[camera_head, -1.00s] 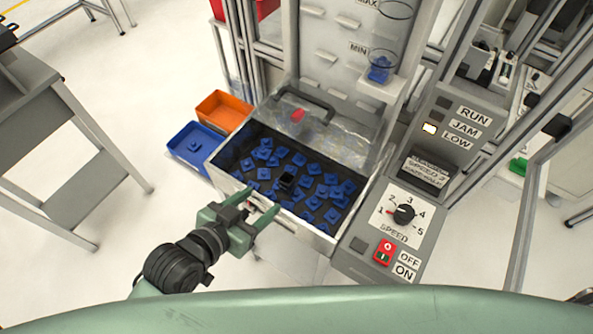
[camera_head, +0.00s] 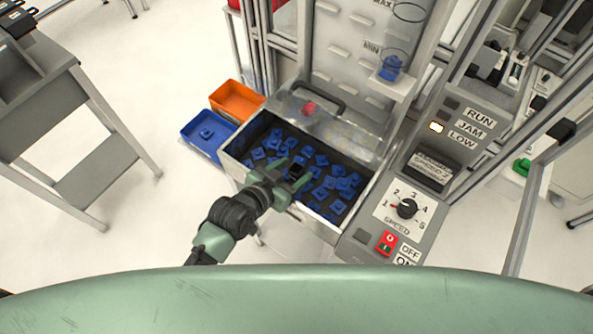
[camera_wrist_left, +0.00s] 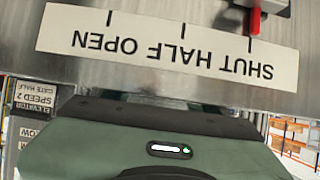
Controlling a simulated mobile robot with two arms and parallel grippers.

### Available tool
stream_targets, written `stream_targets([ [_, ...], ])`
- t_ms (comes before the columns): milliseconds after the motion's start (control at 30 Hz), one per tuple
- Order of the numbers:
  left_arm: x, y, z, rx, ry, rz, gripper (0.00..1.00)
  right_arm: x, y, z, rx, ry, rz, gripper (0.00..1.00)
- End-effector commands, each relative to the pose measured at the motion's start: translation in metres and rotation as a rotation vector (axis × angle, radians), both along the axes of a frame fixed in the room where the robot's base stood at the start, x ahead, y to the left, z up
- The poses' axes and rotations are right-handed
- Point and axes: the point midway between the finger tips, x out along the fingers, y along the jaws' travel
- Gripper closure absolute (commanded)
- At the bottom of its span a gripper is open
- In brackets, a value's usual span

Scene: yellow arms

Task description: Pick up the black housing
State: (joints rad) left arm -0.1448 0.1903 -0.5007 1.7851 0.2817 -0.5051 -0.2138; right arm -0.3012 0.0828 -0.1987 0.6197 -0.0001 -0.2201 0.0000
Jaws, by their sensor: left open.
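The black housing (camera_head: 296,171) lies among several blue parts (camera_head: 325,180) in the metal drawer-like bin (camera_head: 232,163). My left gripper (camera_head: 290,177) is open over the bin, with its fingers on either side of the black housing in the head view. Whether the fingers touch it or hover above it, I cannot tell. The left wrist view shows a metal panel with a SHUT HALF OPEN label (camera_wrist_left: 160,45) and my own green wrist part; the housing is hidden there. My right gripper is not in view.
A blue tray (camera_head: 205,140) with one blue part and an orange tray (camera_head: 236,100) stand left of the bin. A control panel with a speed dial (camera_head: 407,208) and a red switch (camera_head: 387,241) is on the right. A red knob (camera_head: 309,108) sits behind the bin.

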Motion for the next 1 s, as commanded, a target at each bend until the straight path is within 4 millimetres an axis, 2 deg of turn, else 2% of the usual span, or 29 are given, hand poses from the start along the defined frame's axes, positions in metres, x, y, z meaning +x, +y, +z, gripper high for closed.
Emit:
stream_targets([
  [233,0.001,-0.001,-0.001,0.000,0.000,0.000,0.42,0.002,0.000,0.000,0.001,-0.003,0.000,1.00],
  [267,0.001,-0.001,-0.001,0.000,0.000,0.000,0.47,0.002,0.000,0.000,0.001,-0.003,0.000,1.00],
  [400,0.001,-0.001,-0.001,0.000,0.000,0.000,0.86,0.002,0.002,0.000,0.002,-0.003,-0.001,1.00],
  [467,0.001,-0.001,-0.001,0.000,0.000,0.000,1.00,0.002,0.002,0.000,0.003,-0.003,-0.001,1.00],
  [767,0.001,-0.001,0.000,-0.001,-0.001,0.000,1.00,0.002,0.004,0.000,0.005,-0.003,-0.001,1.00],
  [1000,0.001,-0.002,0.020,-0.002,-0.003,-0.001,1.00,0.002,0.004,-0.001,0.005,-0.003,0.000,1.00],
])
